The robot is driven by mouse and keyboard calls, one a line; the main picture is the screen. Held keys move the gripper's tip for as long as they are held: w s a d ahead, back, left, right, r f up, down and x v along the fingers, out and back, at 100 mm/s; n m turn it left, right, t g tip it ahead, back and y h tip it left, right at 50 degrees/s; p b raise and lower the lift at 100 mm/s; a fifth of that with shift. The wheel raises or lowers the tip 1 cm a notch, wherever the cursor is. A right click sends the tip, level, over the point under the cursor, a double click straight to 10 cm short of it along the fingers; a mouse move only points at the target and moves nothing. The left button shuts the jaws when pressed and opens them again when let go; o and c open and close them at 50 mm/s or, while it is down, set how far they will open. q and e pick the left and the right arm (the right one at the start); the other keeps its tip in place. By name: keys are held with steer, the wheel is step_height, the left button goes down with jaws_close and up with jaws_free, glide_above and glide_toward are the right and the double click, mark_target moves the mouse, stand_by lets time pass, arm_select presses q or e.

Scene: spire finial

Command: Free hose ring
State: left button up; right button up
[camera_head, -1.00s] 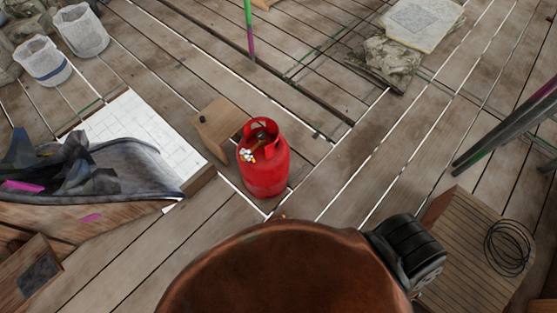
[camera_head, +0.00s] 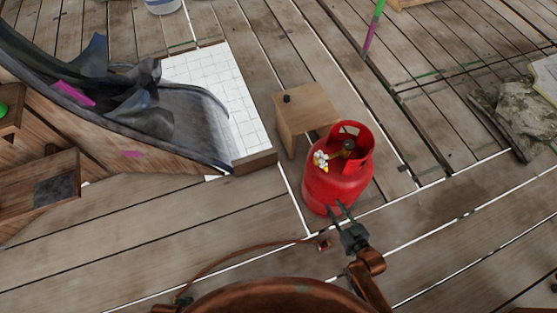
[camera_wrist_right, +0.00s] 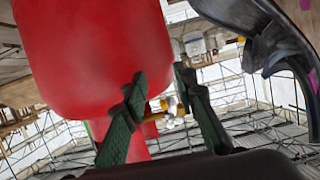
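A red gas cylinder (camera_head: 336,188) stands upright on the planks. Inside its collar is a dark valve knob (camera_head: 348,147), with a small white and yellow fitting (camera_head: 321,160) beside it. The cylinder (camera_wrist_right: 95,50) fills the upper left of the right wrist view, where the fitting (camera_wrist_right: 172,112) appears beyond and between the fingers. My right gripper (camera_head: 336,207) is open, its fingertips close to the cylinder's lower front; contact cannot be told. A thin orange-brown hose (camera_head: 230,260) curves to a small dark end piece (camera_head: 323,244) left of the gripper. I cannot make out a ring.
A small wooden stool (camera_head: 305,108) stands behind and left of the cylinder. A white tiled panel (camera_head: 240,115) and a dark draped sheet (camera_head: 185,125) lie at left. A rock (camera_head: 515,115) lies at right. Planks in front of the cylinder are mostly clear.

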mark_target(327, 171)
steer(key=w+r+t, duration=0.1)
steer(key=w+r, duration=0.1)
steer(key=r, duration=0.1)
steer(key=w+r+t+y, duration=0.1)
steer(key=w+r+t, duration=0.1)
steer(key=w, duration=0.1)
steer(key=shift+w+a+r+b, duration=0.1)
steer(key=shift+a+r+b, duration=0.1)
steer(key=shift+r+b, duration=0.2)
steer(key=shift+t, duration=0.4)
steer(key=x, duration=0.2)
steer(key=b+x, duration=0.1)
steer(key=x, duration=0.1)
steer(key=b+x, duration=0.1)
steer(key=x, duration=0.2)
steer(key=shift+d+r, duration=0.1)
steer(key=shift+d, duration=0.15)
steer(key=shift+w+a+r, duration=0.1)
steer(key=shift+w+a, duration=0.1)
steer(key=shift+w, duration=0.4)
arm_select(q)
steer(key=w+d+f+t+h, duration=0.1)
steer(key=w+d+f+t, duration=0.1)
steer(key=w+d, duration=0.2)
steer(key=shift+d+f, duration=0.3)
steer(key=shift+f, duration=0.1)
arm_select(e)
steer(key=shift+c, duration=0.6)
jaws_close()
